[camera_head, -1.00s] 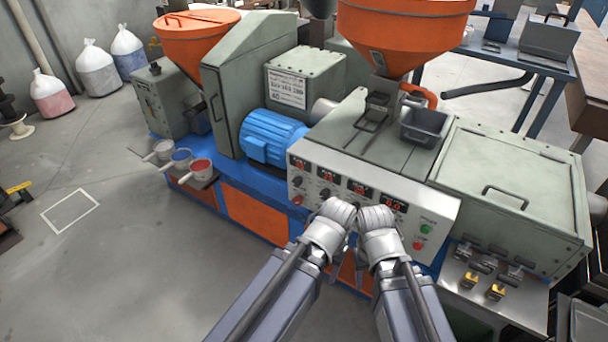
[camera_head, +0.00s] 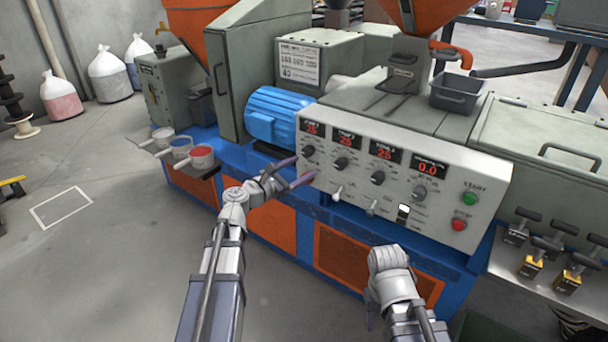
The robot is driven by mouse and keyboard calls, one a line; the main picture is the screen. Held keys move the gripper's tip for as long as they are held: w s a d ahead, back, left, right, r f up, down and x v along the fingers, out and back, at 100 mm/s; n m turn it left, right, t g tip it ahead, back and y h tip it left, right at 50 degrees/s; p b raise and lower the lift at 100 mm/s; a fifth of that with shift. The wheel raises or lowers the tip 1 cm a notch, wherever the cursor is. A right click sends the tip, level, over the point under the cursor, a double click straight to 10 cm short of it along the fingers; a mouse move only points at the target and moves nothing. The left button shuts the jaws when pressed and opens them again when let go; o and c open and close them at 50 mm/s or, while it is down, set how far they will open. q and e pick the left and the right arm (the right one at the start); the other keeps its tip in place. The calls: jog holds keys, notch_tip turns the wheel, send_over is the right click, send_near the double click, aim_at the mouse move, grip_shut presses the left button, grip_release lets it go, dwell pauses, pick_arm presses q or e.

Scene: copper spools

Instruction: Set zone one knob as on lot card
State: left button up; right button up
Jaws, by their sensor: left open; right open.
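The white control panel (camera_head: 375,180) has a row of dark knobs under red displays. The leftmost knob, taken as zone one (camera_head: 309,151), sits under a display (camera_head: 312,129) that seems to read 25. My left gripper (camera_head: 305,166) is open and empty, its fingertips just below and in front of that knob; whether they touch the panel I cannot tell. A white printed card (camera_head: 300,63) is on the grey-green box behind; its small print is hard to read. My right gripper (camera_head: 371,312) is open, low in front of the machine, its fingers mostly hidden.
More knobs (camera_head: 341,163) lie to the right, with small switches (camera_head: 337,193) below. A green start button (camera_head: 469,198) and red button (camera_head: 459,224) are at the panel's right. A blue motor (camera_head: 272,117) stands left of the panel. Cups (camera_head: 201,156) sit on a side shelf.

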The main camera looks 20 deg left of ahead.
aim_at(305, 153)
pick_arm(q)
jog(key=shift+w+a+n+t+y+b, duration=0.15)
jog(key=shift+w+n, duration=0.3)
jog(key=shift+w, duration=0.9)
jog(key=shift+w+a+n+t+y+b, duration=0.1)
jog(key=shift+w+n+t+y, duration=0.3)
jog(key=shift+w, duration=0.9)
jog(key=shift+w+a+n+t+h+b, duration=0.15)
jog(key=shift+w+n, duration=0.4)
jog(key=shift+w, duration=0.8)
grip_shut()
